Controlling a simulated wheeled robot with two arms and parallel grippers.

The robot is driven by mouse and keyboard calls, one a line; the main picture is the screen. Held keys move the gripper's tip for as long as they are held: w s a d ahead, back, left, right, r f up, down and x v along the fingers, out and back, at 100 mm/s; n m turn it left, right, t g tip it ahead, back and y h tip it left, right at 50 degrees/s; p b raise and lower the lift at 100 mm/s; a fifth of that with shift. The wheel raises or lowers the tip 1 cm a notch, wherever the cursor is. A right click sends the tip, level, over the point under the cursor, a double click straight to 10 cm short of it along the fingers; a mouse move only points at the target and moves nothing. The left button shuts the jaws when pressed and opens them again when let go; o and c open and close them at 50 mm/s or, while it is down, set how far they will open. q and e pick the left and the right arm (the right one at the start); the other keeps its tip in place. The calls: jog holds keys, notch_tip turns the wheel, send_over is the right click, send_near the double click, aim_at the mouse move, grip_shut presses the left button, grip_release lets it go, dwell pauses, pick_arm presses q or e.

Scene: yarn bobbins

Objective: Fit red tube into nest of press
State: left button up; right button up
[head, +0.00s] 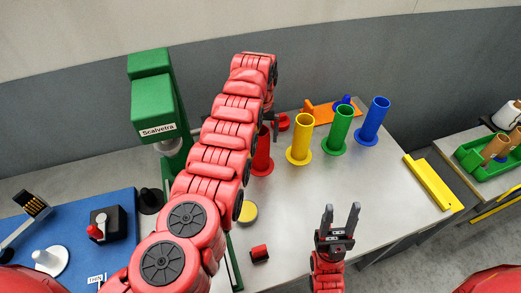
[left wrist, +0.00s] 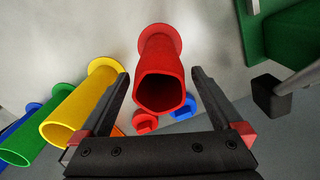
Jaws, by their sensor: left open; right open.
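The red tube (head: 262,158) stands upright on its flange on the grey table, partly hidden by my left arm in the head view. In the left wrist view the red tube (left wrist: 162,60) lies between the two fingers, its open hexagonal-looking mouth towards the camera. My left gripper (left wrist: 161,75) is open around it, with gaps visible on both sides; in the head view it is mostly hidden behind the arm. The green press (head: 153,100), labelled Scalvetra, stands left of the arm; its nest is not clearly visible. My right gripper (head: 341,208) is open and empty over the table's front.
Yellow (head: 301,137), green (head: 339,130) and blue (head: 374,120) tubes stand in a row to the right. A yellow bar (head: 433,183) lies at the right edge.

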pick_arm(q)
notch_tip(320, 180, down, 2)
jog(key=shift+s+f, duration=0.1)
jog(key=shift+f, duration=0.05)
jog(key=c, duration=1.3)
